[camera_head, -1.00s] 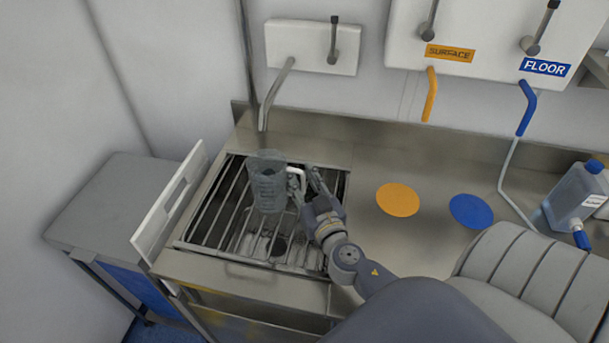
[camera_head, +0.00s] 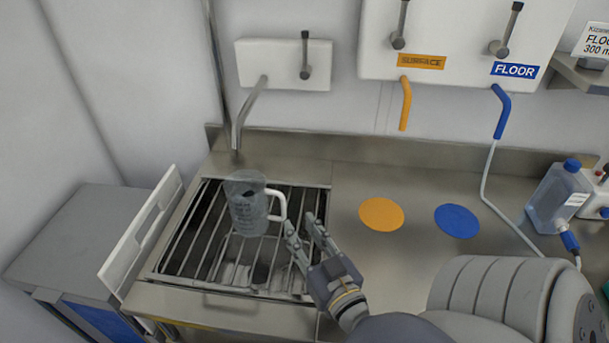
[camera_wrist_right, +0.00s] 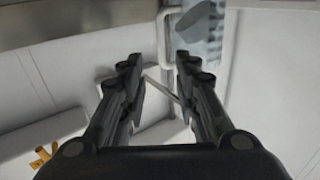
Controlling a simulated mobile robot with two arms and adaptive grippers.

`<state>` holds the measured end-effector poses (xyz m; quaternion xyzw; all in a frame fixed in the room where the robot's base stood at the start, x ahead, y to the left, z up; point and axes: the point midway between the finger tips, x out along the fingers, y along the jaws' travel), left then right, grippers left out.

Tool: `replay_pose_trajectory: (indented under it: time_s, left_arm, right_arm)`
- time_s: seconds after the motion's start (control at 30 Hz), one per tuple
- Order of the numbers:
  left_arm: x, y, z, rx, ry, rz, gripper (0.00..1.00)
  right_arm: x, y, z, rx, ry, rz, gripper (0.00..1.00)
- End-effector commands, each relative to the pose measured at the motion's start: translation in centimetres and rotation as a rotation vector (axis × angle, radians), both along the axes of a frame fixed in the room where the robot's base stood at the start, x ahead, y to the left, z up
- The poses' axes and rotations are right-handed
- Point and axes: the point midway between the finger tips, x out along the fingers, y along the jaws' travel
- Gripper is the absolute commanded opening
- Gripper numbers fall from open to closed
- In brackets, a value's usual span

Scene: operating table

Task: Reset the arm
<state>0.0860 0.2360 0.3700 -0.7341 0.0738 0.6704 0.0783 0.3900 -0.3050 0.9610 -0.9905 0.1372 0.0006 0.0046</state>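My right gripper (camera_head: 303,232) is over the right edge of the sink grate, its two fingers apart with nothing between them. In the right wrist view the gripper (camera_wrist_right: 157,75) also shows open and empty. A clear measuring jug (camera_head: 247,204) with a white handle stands upright on the grate, just left of the fingertips. The fingers are apart from the handle in the head view. Part of the jug (camera_wrist_right: 201,30) shows at the top of the right wrist view. My left gripper is not in view.
The metal grate (camera_head: 205,235) covers the sink. An orange disc (camera_head: 381,214) and a blue disc (camera_head: 457,221) lie on the steel counter to the right. A clear bottle (camera_head: 556,199) stands at far right. A metal spout (camera_head: 246,112) hangs behind the grate. A white panel (camera_head: 140,231) stands at left.

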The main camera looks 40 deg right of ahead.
Motion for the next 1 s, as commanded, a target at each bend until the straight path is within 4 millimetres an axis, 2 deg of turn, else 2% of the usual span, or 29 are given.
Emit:
replay_pose_trajectory:
  time_s: [0.67,0.77,1.0]
  left_arm:
    - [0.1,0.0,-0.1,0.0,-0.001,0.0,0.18]
    - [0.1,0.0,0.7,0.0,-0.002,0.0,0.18]
    - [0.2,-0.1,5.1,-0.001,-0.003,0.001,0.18]
  right_arm:
    - [-0.4,0.1,0.2,-0.001,-0.002,0.0,0.29]
    - [-0.4,0.1,1.1,-0.001,-0.002,0.0,0.29]
    - [-0.4,0.1,5.5,-0.001,-0.002,0.0,0.29]
